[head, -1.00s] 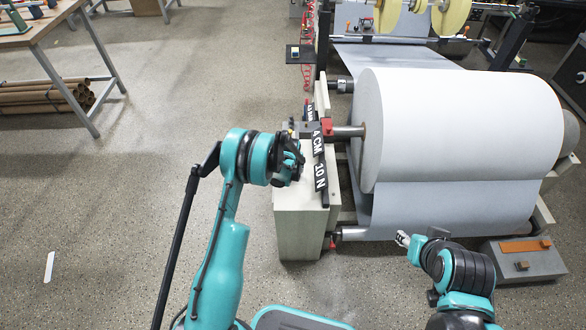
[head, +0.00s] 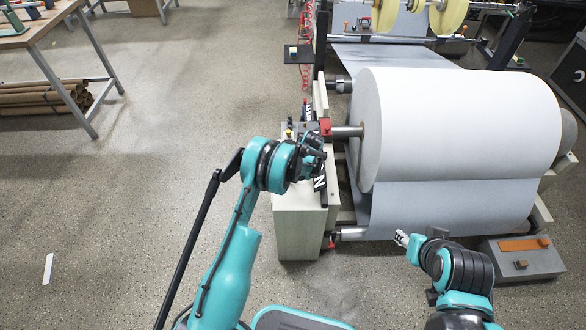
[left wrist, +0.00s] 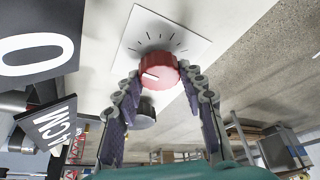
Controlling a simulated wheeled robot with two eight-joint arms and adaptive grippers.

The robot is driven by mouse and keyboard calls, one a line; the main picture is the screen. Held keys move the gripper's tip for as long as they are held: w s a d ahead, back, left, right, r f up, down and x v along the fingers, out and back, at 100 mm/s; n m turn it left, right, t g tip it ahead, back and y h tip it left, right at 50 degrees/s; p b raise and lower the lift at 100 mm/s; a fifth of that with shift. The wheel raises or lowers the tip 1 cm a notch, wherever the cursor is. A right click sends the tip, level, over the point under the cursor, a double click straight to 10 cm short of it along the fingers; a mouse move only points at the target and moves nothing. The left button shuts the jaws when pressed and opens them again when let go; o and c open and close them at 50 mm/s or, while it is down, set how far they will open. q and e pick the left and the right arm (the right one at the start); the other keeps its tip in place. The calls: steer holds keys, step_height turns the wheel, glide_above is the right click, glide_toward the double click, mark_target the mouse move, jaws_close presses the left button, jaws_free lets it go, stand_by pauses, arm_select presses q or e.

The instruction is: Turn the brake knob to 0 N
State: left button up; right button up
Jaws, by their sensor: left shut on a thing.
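The brake knob (left wrist: 158,70) is red with a pale pointer mark, on a white dial plate (left wrist: 185,38) with black tick marks in the left wrist view. The fingers of my left gripper (left wrist: 160,84) stand on both sides of the knob and are shut on it. The pointer mark is toward the knob's lower left. In the head view my left gripper (head: 312,158) is at the top of the pale machine cabinet (head: 298,225), and the knob is hidden there. My right gripper (head: 402,239) is at the lower right, small, and its finger opening is unclear.
A large white paper roll (head: 460,125) lies right of the cabinet. A grey box (head: 520,262) sits at the lower right.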

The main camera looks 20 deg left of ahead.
arm_select(q)
steer(key=shift+n+g, duration=0.3)
steer(key=shift+n, duration=0.3)
steer(key=o, duration=1.2)
steer(key=shift+c, duration=0.2)
steer(key=v, duration=1.2)
steer(key=shift+d, duration=0.1)
